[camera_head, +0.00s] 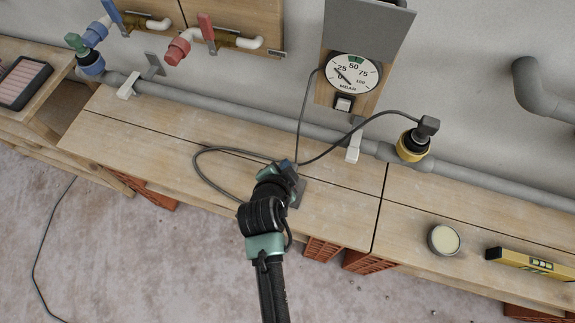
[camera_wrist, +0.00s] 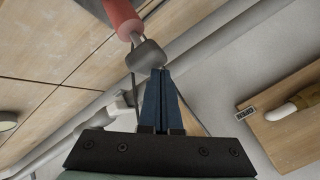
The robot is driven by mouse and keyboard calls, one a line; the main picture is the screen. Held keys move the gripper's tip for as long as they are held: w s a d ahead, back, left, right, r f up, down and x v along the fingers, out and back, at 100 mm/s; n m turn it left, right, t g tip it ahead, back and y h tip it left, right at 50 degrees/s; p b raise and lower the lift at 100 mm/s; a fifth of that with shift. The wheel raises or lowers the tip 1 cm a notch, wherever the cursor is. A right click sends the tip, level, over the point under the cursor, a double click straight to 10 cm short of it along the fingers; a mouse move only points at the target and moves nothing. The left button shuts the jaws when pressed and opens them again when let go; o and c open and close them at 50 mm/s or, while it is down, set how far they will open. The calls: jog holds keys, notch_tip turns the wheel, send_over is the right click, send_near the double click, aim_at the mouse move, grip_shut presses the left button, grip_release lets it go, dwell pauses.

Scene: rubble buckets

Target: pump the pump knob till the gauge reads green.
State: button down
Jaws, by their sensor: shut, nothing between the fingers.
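The gauge (camera_head: 352,74) is a round white dial on a wooden panel in the head view. Its green patch is at the top, near 50. The dark needle seems to point left, near 25, outside the green. In the wrist view the pump knob (camera_wrist: 146,55) is a dark grey block on a thin rod from a red pump body (camera_wrist: 123,17). My gripper (camera_wrist: 160,72) is shut and empty, its blue fingertips right at the knob; touching or just apart, I cannot tell. In the head view my gripper (camera_head: 288,165) hides most of the pump; its grey base plate (camera_head: 297,191) shows.
A grey pipe (camera_head: 250,126) runs along the wall behind the wooden bench (camera_head: 140,135). A black hose (camera_head: 205,178) loops beside my gripper. A yellow-collared fitting (camera_head: 412,145), a round tin (camera_head: 444,239) and a yellow level (camera_head: 525,262) are to the right. The bench left of the hose is clear.

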jog(key=shift+f+b, duration=1.25)
jog(key=shift+f, duration=0.35)
dwell(0.8)
jog(key=shift+r, duration=0.1)
jog(key=shift+r+p, duration=2)
jog(key=shift+r, duration=0.2)
notch_tip(320, 180, up, 5)
jog(key=p, duration=0.4)
